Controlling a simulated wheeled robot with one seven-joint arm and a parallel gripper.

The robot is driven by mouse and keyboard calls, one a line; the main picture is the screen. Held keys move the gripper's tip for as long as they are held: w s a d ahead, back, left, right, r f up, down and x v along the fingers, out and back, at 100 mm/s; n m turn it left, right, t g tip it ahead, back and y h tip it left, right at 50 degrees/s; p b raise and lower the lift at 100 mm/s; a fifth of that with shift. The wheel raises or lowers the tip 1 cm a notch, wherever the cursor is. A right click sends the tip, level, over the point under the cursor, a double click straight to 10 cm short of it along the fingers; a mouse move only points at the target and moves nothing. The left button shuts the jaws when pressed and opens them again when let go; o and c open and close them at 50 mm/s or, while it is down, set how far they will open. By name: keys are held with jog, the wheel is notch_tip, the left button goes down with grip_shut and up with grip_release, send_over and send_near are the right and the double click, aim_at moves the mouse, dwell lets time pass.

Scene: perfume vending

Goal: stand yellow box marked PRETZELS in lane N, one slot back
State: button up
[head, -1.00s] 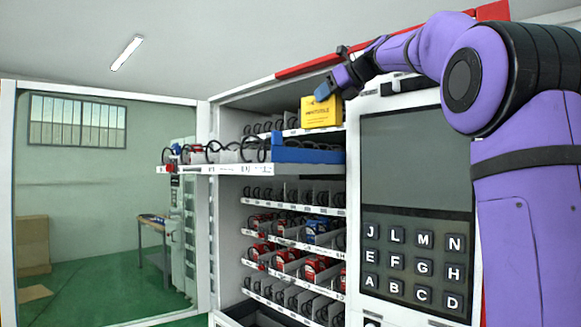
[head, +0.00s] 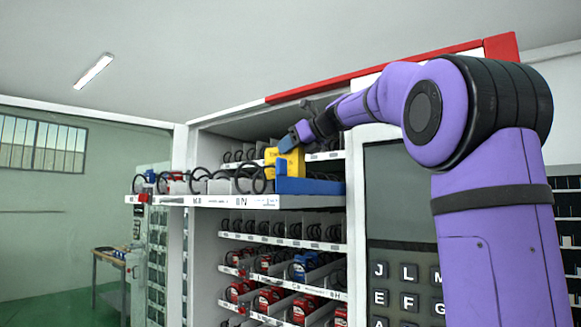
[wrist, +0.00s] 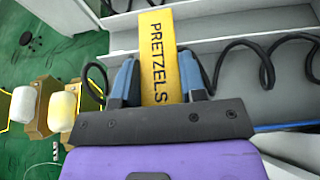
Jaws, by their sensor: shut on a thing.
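The yellow PRETZELS box (head: 286,163) is held at the pulled-out shelf (head: 215,201), above or inside its right part near the N label. In the wrist view the box (wrist: 160,60) shows its lettering between two blue fingertips. My gripper (wrist: 156,85) is shut on it. In the head view my gripper (head: 291,140) reaches in from the upper right. Black spiral coils (wrist: 262,60) run beside the box in the wrist view. The underside of the box is hidden, so I cannot tell whether it touches the lane floor.
A blue item (head: 310,186) lies at the shelf's right end, close to the box. Lower shelves hold red packs (head: 270,298) and coils.

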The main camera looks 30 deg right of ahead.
aim_at(291, 162)
jog(key=shift+f, duration=2.15)
jog(key=shift+f, duration=0.1)
jog(key=o, duration=1)
jog(key=shift+s, duration=0.1)
jog(key=v, duration=1.2)
